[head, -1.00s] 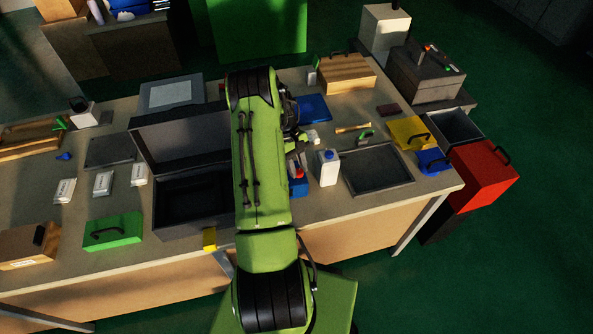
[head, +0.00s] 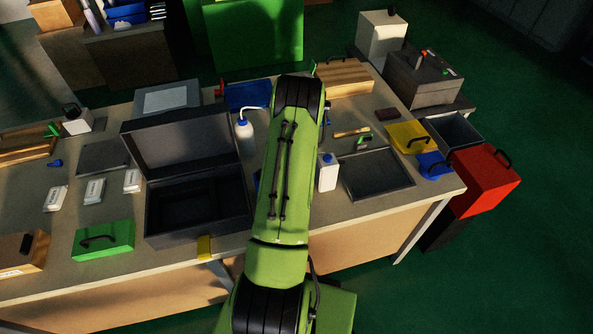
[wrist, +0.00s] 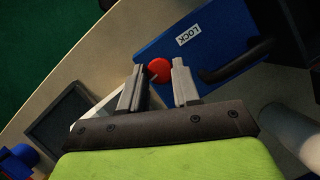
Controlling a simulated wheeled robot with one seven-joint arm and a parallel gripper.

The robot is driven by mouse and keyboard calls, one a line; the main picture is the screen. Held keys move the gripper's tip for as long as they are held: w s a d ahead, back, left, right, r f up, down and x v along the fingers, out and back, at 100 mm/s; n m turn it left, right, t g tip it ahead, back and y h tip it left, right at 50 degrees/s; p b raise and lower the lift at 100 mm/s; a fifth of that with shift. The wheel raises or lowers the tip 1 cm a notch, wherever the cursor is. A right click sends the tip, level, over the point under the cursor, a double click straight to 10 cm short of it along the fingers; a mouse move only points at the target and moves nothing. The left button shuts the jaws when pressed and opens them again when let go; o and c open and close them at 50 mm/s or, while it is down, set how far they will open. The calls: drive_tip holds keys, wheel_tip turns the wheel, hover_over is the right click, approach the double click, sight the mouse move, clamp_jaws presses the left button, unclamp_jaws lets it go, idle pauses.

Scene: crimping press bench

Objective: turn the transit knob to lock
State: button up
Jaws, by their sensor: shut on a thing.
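The transit knob (wrist: 159,68) is round and red and sits on a blue case (wrist: 205,52) in the wrist view. The knob's pointer direction is too small to tell. In the head view my green arm hides the gripper, the knob and most of the blue case.
A black handle (wrist: 235,62) on the blue case is close to the right finger. In the head view, a white bottle (head: 327,173) stands right of my arm and a bent-nozzle bottle (head: 245,138) left of it. An open grey case (head: 198,205) lies further left.

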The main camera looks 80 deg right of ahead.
drive_tip(key=shift+m, duration=0.6)
drive_tip(key=shift+t, duration=0.3)
drive_tip(key=o, duration=1.1)
drive_tip(key=shift+c, duration=0.2)
drive_tip(key=p+v, duration=0.2)
drive_tip(key=v, duration=1.3)
drive_tip(key=shift+r+p, duration=0.3)
drive_tip(key=shift+r, duration=0.1)
